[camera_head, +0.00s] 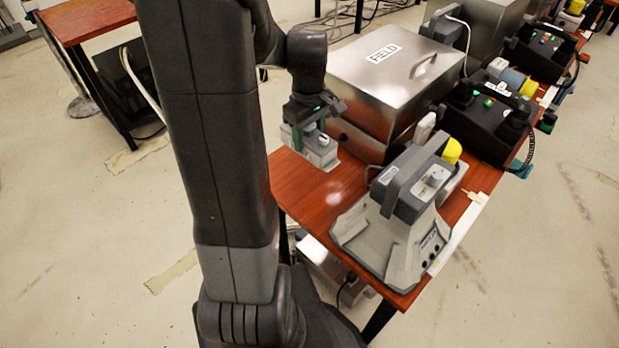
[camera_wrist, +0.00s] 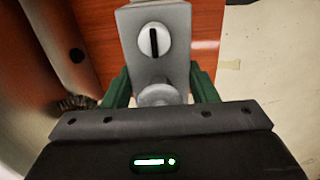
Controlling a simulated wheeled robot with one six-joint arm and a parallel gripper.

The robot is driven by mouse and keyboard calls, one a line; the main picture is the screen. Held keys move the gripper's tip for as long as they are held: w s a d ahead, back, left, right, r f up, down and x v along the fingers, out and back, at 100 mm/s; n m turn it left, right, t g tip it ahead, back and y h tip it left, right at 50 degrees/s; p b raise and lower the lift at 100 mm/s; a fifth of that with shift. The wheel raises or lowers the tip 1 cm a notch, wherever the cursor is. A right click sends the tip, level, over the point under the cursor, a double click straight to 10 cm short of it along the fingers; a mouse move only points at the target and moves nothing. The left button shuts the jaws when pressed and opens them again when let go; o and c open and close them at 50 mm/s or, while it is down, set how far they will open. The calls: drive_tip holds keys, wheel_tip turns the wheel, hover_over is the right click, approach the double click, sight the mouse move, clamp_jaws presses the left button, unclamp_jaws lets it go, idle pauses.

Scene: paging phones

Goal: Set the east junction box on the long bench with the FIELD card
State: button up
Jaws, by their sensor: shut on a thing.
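My gripper (camera_head: 309,132) is shut on a small light-grey junction box (camera_head: 319,153), at the near left end of the long reddish wood bench (camera_head: 310,190). In the wrist view the box (camera_wrist: 133,48) sits between my green fingers, with a round white dial with a black slot and a second round knob on its face. The FIELD card (camera_head: 383,53) is a white label on the lid of a large metal case (camera_head: 375,85) on the same bench, just right of the gripper. I cannot tell whether the box touches the bench top. The box's underside is hidden.
A grey desk phone (camera_head: 410,205) stands at the bench's near end. Black consoles (camera_head: 490,120) and more equipment line the bench beyond. A small bare strip of wood lies between the phone and the metal case. Another wood table (camera_head: 85,18) stands at upper left.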

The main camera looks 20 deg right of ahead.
wheel_tip(320, 180, down, 10)
drive_tip(key=shift+r+b, duration=0.1)
drive_tip(key=shift+b, duration=0.6)
drive_tip(key=shift+f, duration=0.2)
drive_tip(key=o, duration=1.1)
drive_tip(key=shift+s, duration=0.1)
drive_tip(key=shift+c, duration=0.2)
wheel_tip(320, 180, up, 12)
drive_tip(key=shift+r+p, duration=0.2)
drive_tip(key=shift+p, duration=0.75)
